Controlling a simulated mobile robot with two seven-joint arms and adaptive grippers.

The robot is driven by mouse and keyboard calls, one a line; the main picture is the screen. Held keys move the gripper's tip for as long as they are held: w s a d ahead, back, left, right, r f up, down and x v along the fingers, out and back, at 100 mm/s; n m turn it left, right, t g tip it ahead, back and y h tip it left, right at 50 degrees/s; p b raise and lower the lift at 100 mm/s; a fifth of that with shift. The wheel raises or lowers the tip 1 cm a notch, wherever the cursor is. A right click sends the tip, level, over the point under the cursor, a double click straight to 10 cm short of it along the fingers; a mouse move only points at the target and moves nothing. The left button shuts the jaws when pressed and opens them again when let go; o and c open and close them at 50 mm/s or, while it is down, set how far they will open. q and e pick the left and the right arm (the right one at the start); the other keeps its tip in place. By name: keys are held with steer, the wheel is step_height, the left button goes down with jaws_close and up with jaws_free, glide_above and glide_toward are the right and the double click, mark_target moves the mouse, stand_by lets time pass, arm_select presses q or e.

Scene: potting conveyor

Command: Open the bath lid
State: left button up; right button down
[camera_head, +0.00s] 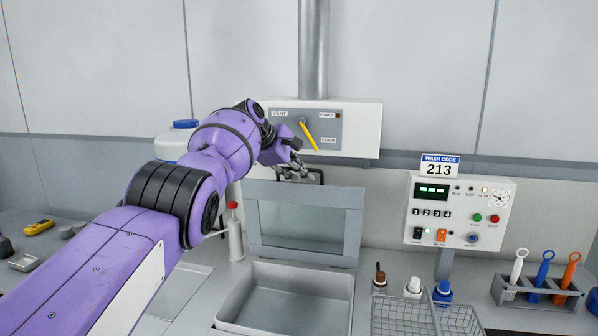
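The bath lid (255,222) is a grey-framed panel with a clear window. It stands upright, slightly tilted, along the back edge of the open bath (229,313), a grey rectangular basin that looks empty. A dark handle (322,176) shows at the lid's top edge. My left gripper (304,172) is at the left part of this handle, over the lid's top. Its fingers are small and partly overlap the handle, so I cannot tell whether they grip it. My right gripper is out of view.
A vent box (362,130) with a yellow lever hangs just above my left gripper. A control panel (460,210) stands to the right. A wire basket (400,318), bottles (413,287) and a tool rack (507,291) stand right of the bath. A white bottle (235,240) stands left.

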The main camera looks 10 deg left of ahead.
arm_select(q)
steer(key=v, duration=1.2)
stand_by(0.4)
